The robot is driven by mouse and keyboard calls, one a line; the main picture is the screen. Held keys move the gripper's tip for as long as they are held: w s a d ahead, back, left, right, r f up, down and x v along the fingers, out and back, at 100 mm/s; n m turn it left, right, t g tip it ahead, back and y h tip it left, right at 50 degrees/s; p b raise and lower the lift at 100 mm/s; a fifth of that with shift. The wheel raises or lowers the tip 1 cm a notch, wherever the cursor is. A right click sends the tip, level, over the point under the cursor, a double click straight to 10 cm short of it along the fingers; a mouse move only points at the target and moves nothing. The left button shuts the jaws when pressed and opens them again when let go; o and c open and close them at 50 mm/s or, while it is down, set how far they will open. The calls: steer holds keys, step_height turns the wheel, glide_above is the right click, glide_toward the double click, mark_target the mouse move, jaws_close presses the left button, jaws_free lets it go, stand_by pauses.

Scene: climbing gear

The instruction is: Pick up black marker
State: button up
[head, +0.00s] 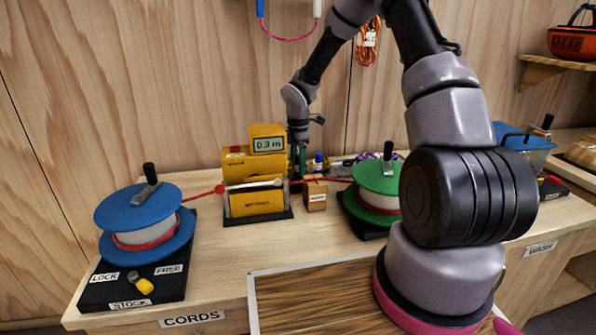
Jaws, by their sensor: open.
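A small wooden block with a label (315,195) stands on the bench near the middle, right of the yellow meter. A blue-topped upright item (318,160), possibly a marker, shows just behind and above it. I cannot make out a black marker for certain; it may be hidden behind the block, the meter or my gripper. My gripper (298,168) points down just behind the right side of the meter, left of the blue-topped item. It is open, and its fingertips are partly hidden. I cannot tell whether anything is between them.
The yellow meter (256,198) stands close in front of my gripper. A red cord (207,194) runs from the blue reel (146,222) through it towards the green reel (376,185). A wood-grain board (300,300) lies clear in front.

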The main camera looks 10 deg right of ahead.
steer(key=shift+f, duration=0.6)
jaws_close()
steer(key=shift+r, duration=0.1)
